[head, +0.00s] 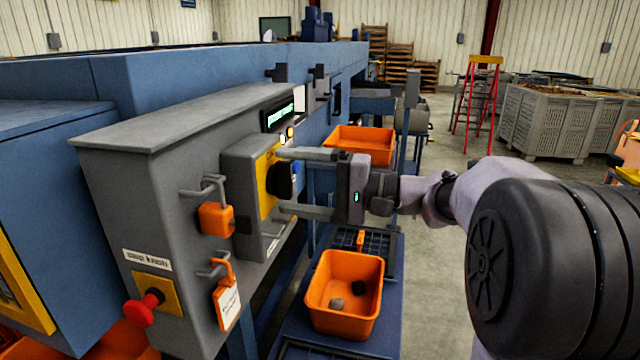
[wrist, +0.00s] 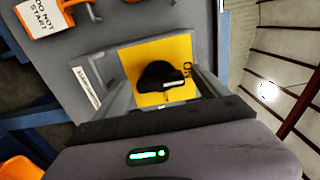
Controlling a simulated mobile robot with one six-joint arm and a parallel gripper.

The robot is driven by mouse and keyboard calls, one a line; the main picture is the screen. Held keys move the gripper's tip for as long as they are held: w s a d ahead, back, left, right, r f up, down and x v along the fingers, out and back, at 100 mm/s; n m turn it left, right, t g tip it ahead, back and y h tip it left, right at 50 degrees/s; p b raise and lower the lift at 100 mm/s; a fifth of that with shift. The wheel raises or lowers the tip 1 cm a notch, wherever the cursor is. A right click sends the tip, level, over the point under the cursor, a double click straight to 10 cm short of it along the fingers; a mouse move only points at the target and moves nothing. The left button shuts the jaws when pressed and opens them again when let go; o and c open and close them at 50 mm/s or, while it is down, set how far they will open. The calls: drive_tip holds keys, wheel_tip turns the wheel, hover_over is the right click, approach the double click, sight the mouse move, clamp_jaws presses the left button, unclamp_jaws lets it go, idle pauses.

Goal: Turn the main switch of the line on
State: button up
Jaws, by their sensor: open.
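The main switch is a black rotary knob (head: 284,180) on a yellow plate (head: 266,182), set on a grey box (head: 240,170) on the front of the grey control cabinet (head: 170,160). My gripper (head: 288,182) is open, with one finger above the knob and one below it in the head view. In the wrist view the knob (wrist: 160,82) sits between the two fingers against the yellow plate (wrist: 140,58). Contact of the fingers with the knob cannot be told. The knob's exact turn position is hard to read.
An orange padlock (head: 216,218) and an orange tag lock (head: 227,300) hang on the cabinet beside the switch; the tag reads "DO NOT START" in the wrist view (wrist: 42,14). A red knob (head: 142,310) sticks out lower left. An orange bin (head: 345,290) stands below my gripper.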

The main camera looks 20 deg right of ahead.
drive_tip(key=p+v, duration=0.3)
drive_tip(key=v, duration=1.4)
drive_tip(key=shift+d+p, duration=0.2)
drive_tip(key=shift+p, duration=0.2)
drive_tip(key=shift+s, duration=0.1)
drive_tip(key=s+a+f+n+g+h, duration=0.15)
drive_tip(key=s+a+f+g, duration=0.25)
drive_tip(key=a, duration=0.5)
drive_tip(key=s+a+f+g+h, duration=0.3)
drive_tip(key=s+a, duration=0.1)
drive_tip(key=a, duration=0.4)
drive_tip(key=s+a+f+t+h, duration=0.1)
drive_tip(key=s+f+t+h, duration=0.1)
drive_tip(key=s+f+h, duration=0.5)
drive_tip(key=shift+s+a+n+t+h, duration=0.25)
drive_tip(key=shift+s+n+t+h, duration=0.2)
drive_tip(key=shift+s+h, duration=0.55)
drive_tip(key=shift+s+y, duration=0.2)
drive_tip(key=shift+y, duration=0.05)
